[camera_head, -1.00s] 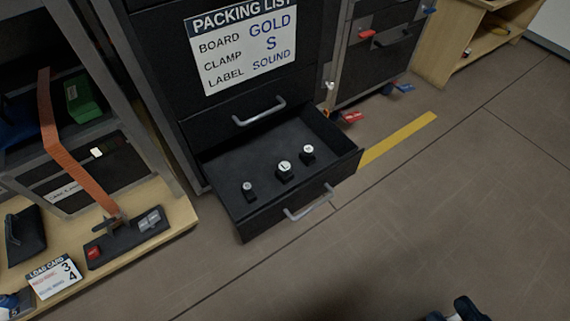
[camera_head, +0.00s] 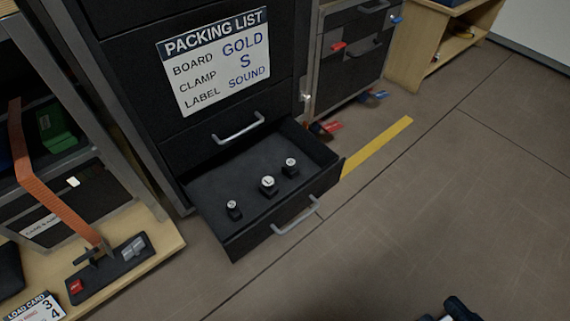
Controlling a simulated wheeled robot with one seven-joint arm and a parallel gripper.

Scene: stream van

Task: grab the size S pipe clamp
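Three black pipe clamps with round white lettered tops stand in the open drawer (camera_head: 225,182). The left clamp (camera_head: 234,210) is the smallest, and its small letter looks like S. The middle clamp (camera_head: 268,186) is the largest and seems to read L. The right clamp (camera_head: 290,167) has a letter that looks like M. The packing list (camera_head: 215,60) on the cabinet reads CLAMP S. My gripper (camera_head: 452,309) shows only as a dark part at the bottom edge, right of and well apart from the drawer; its fingers cannot be made out.
The drawer front with its grey handle (camera_head: 297,216) juts over the floor. A wooden shelf (camera_head: 165,250) with a load card (camera_head: 35,307) and an orange strap (camera_head: 45,180) stands left. A second cabinet (camera_head: 352,50) stands behind right. Floor right of the drawer is clear.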

